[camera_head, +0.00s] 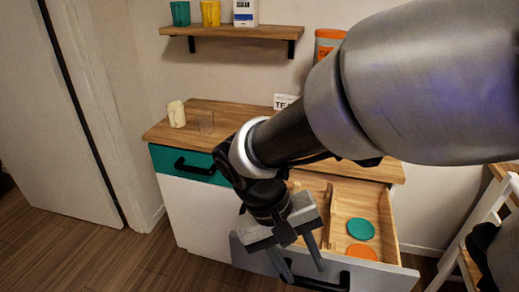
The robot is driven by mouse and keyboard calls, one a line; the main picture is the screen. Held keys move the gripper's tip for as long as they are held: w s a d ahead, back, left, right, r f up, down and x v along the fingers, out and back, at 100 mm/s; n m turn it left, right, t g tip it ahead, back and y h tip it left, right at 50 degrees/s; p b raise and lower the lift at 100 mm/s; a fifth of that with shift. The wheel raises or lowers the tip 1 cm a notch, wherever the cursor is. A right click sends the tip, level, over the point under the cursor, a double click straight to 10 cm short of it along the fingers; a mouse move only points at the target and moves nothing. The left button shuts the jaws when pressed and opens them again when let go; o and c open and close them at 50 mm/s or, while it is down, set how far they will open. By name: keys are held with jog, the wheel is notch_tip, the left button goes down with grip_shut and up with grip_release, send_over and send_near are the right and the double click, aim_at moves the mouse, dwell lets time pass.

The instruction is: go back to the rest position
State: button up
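My gripper (306,274) hangs at the end of my arm, pointing down in front of the open drawer (392,222). Its two fingers are apart and I see nothing between them. The fingertips show against the grey drawer front, near its black handle (330,282); I cannot tell how far apart they are in depth. My arm comes in from the upper right and hides part of the countertop and of the drawer.
The pulled-out drawer holds a teal disc (360,229) and an orange disc (362,252). A wall shelf (240,32) hangs above. A white chair-like frame (480,226) stands right. Floor at left is clear.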

jog(key=d+r+t+y+p, duration=0.2)
jog(key=r+p, duration=0.8)
jog(key=r, duration=0.5)
jog(key=d+r+m+t+y+p, duration=0.1)
jog(key=d+r+t+p, duration=0.3)
jog(key=r+p, duration=0.6)
notch_tip(320, 180, up, 6)
jog(key=shift+d+t+y, duration=0.15)
jog(key=shift+t+y, duration=0.15)
jog(key=shift+y, duration=0.4)
jog(key=shift+w, duration=0.1)
